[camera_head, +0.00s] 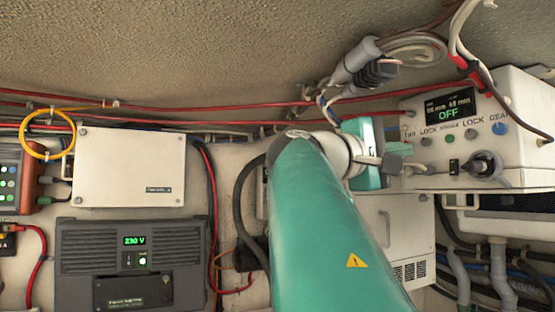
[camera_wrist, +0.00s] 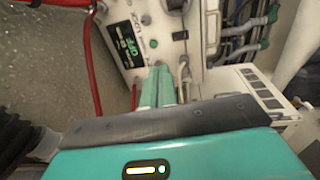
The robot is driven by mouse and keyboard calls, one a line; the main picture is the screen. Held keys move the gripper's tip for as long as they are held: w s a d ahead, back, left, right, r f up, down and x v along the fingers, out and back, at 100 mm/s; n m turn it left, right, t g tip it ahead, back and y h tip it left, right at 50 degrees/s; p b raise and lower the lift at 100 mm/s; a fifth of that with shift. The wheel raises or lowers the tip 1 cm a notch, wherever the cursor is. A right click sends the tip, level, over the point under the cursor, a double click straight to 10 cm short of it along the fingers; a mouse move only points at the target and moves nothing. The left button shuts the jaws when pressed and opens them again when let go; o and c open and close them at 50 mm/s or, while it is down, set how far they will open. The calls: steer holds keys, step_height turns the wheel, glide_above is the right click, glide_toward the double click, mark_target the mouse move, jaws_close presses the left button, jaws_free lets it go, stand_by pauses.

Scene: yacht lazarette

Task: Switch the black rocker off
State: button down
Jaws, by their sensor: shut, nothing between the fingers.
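The white control box (camera_head: 480,120) is at the upper right, with a small lit display (camera_head: 450,107) reading "OFF" in green. In the wrist view, my gripper (camera_wrist: 162,70) is shut and empty, with the box's display (camera_wrist: 128,42) beyond the fingertips.
A blue knob (camera_head: 499,128) and a green button (camera_head: 470,134) are also on the box front. Red cables (camera_head: 240,109) run along the wall above my arm. A grey unit (camera_head: 130,262) reading "230 V" and a white box (camera_head: 128,165) are at left.

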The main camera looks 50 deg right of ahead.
steer(key=shift+w+a+r, duration=0.1)
steer(key=shift+w+a, duration=0.15)
steer(key=shift+a, duration=0.3)
steer(key=shift+w, duration=0.1)
